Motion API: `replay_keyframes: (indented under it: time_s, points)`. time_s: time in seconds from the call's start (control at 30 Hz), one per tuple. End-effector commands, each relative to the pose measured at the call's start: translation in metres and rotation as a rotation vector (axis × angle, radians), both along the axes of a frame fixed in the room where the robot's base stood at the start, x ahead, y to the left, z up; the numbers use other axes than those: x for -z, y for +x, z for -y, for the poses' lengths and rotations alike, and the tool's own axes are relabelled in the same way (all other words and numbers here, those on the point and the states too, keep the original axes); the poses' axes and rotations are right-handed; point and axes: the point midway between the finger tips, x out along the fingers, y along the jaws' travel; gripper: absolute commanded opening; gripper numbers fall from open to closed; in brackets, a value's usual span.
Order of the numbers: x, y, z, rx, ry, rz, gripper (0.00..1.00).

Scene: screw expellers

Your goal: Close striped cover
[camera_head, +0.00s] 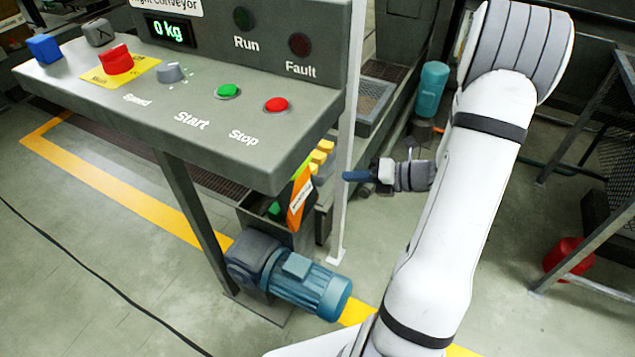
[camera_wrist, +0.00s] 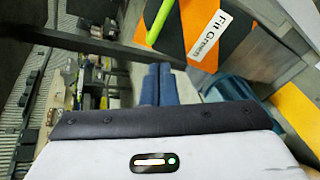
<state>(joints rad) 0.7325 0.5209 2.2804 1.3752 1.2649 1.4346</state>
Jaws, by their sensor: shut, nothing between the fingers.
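The striped cover (camera_head: 301,197) is an orange and black panel with a white label, standing tilted below the control desk in the head view. In the wrist view the cover (camera_wrist: 236,42) fills the top right, with its label reading "Fit Green". My gripper (camera_head: 348,176) is just right of the cover in the head view, pointing left. In the wrist view my gripper (camera_wrist: 158,70) shows two blue fingers side by side, shut and empty, below and left of the cover's label. I cannot tell whether the fingertips touch the cover.
A control desk (camera_head: 190,120) with buttons overhangs the cover. Yellow blocks (camera_head: 320,156) sit behind it, and a blue motor (camera_head: 305,287) lies below. A pale post (camera_head: 346,130) stands near my gripper. A yellow-green bar (camera_wrist: 159,22) crosses beside the cover in the wrist view.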

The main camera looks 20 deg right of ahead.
Motion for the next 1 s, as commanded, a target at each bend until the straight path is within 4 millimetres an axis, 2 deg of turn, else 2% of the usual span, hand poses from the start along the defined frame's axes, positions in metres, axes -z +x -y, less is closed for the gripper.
replay_keyframes:
  time_s: [0.03,0.1,0.2,0.37,0.53,1.0]
  points:
    - [0.024,-0.004,0.008,0.064,0.134,-0.053,0.00]
    - [0.030,-0.007,0.016,0.129,0.294,-0.111,0.00]
    - [0.033,-0.011,0.025,0.183,0.450,-0.163,0.00]
    - [0.032,-0.009,0.025,0.205,0.533,-0.190,0.00]
    - [0.035,0.007,0.006,0.199,0.528,-0.189,0.00]
    - [0.042,0.070,-0.060,0.199,0.525,-0.188,0.00]
